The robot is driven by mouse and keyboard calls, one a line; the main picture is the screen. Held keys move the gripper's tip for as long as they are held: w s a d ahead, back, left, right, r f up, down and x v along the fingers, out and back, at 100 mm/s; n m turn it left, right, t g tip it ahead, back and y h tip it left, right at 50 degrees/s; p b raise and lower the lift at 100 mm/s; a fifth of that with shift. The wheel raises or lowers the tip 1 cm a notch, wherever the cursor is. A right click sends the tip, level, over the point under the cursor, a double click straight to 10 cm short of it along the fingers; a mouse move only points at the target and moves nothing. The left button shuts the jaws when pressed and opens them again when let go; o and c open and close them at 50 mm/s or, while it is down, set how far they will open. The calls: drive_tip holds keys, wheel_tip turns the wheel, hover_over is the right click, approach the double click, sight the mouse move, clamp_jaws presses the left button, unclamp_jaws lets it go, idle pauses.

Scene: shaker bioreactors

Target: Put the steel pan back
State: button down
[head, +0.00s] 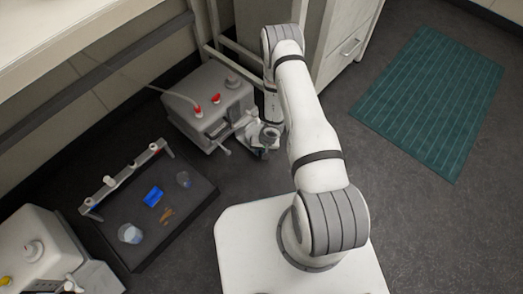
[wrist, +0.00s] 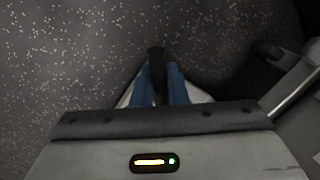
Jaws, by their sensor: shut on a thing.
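My gripper (wrist: 158,85) shows in the wrist view, with its two blue fingers shut on a dark upright handle (wrist: 156,58). A pale rounded edge, seemingly the steel pan (wrist: 201,95), shows on both sides of the fingers. Most of it is hidden by the fingers and gripper body. In the head view, my gripper is low beside the front of the grey machine with red fittings (head: 212,105), and the arm's wrist largely covers what it holds. I cannot tell whether the pan touches the floor or the machine.
A dark tray (head: 190,222) on the left floor holds a blue block (head: 153,196), cups and a white rack (head: 125,179). A second machine (head: 38,245) stands lower left. A white cabinet (head: 345,45) is behind my arm. A green mat (head: 432,100) lies right on otherwise clear floor.

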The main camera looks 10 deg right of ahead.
drive_tip(key=shift+f, duration=0.2)
drive_tip(key=c, duration=1.4)
unclamp_jaws()
drive_tip(key=shift+r, duration=0.1)
drive_tip(key=shift+c, duration=0.2)
